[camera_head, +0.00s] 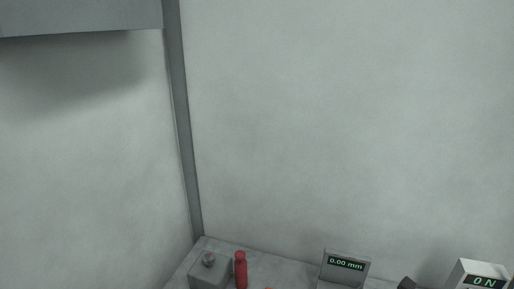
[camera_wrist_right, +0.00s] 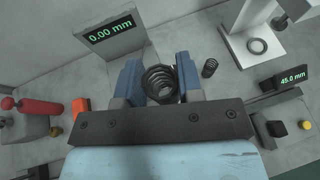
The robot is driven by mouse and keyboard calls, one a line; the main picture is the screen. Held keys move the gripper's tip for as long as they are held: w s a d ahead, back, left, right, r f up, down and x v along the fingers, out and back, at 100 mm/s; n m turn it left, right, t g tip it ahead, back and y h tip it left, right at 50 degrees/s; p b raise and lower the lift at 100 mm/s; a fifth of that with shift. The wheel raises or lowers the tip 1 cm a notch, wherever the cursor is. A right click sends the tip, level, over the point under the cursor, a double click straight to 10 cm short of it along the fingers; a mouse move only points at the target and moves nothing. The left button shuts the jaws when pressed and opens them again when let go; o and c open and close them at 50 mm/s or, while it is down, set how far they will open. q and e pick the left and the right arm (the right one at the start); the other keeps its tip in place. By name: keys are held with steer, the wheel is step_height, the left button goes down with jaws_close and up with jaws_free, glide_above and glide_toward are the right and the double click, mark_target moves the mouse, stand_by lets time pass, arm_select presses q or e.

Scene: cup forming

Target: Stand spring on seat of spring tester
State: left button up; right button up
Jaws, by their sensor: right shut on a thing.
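A dark coil spring (camera_wrist_right: 160,82) sits between the two blue fingers of my right gripper (camera_wrist_right: 160,85) in the right wrist view. The gripper is shut on it, and the coil is seen nearly end-on. A white stand, seemingly the spring tester (camera_wrist_right: 241,47), is at the upper right, with a dark ring-shaped seat (camera_wrist_right: 257,46) on its base. The seat is bare and apart from the held spring. In the head view, a box reading 0 N (camera_head: 485,281) shows at the lower right edge. My left gripper is in neither view.
A smaller dark spring (camera_wrist_right: 209,67) stands on the table right of my gripper. A 0.00 mm display (camera_wrist_right: 110,33) stands upper left, and a 45.0 mm display (camera_wrist_right: 290,79) right. A red cylinder (camera_wrist_right: 38,106) and an orange piece (camera_wrist_right: 80,106) are left. Walls (camera_head: 340,120) fill the head view.

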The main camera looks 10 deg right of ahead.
steer(key=w+a+r+n+t+y, duration=0.3)
steer(key=w+a+n+y, duration=0.3)
steer(key=a+n+y, duration=0.2)
steer(key=a+y, duration=0.1)
steer(key=a, duration=0.1)
steer(key=shift+a+r+t, duration=0.2)
steer(key=shift+a+t, duration=0.1)
steer(key=shift+a, duration=0.1)
